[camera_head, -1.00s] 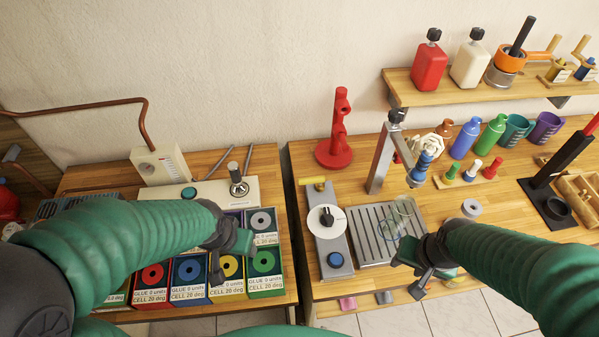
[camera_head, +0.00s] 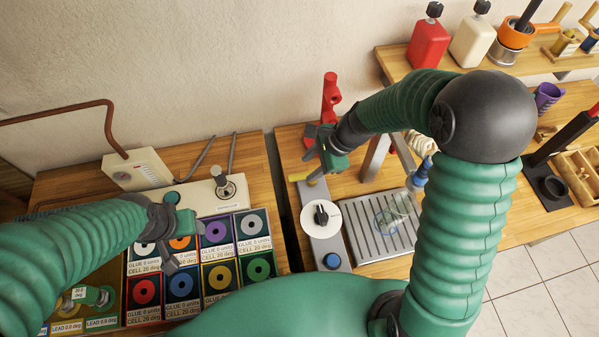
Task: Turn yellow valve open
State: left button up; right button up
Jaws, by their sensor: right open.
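The yellow valve handle (camera_head: 316,177) shows at the top end of a grey panel (camera_head: 308,192) on the right-hand bench. It is partly hidden by my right gripper. My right gripper (camera_head: 312,150) is open and empty, just above and beyond the handle in the picture. I cannot tell whether it touches the handle. A white dial with a black knob (camera_head: 321,214) and a blue button (camera_head: 332,261) sit lower on the same panel. My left gripper (camera_head: 182,245) is over the coloured bins on the left bench; its jaw opening is unclear.
A red stand (camera_head: 330,98) is close behind my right gripper. A slatted metal tray (camera_head: 378,232) with a clear glass vessel lies right of the panel. My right forearm passes over the dispenser post. A narrow gap (camera_head: 283,200) separates the benches.

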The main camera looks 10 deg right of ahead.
aim_at(300, 174)
jog(key=x, duration=0.6)
jog(key=shift+w+d+f, duration=0.1)
jog(key=shift+w+f, duration=0.05)
jog(key=shift+w, duration=0.3)
jog(key=shift+s+a+f, duration=0.25)
jog(key=shift+s+f, duration=0.05)
jog(key=shift+s, duration=0.05)
jog(key=shift+w+f, duration=0.15)
jog(key=shift+w, duration=0.1)
jog(key=c, duration=0.3)
grip_shut()
jog(key=shift+w+r, duration=0.15)
jog(key=shift+r, duration=0.1)
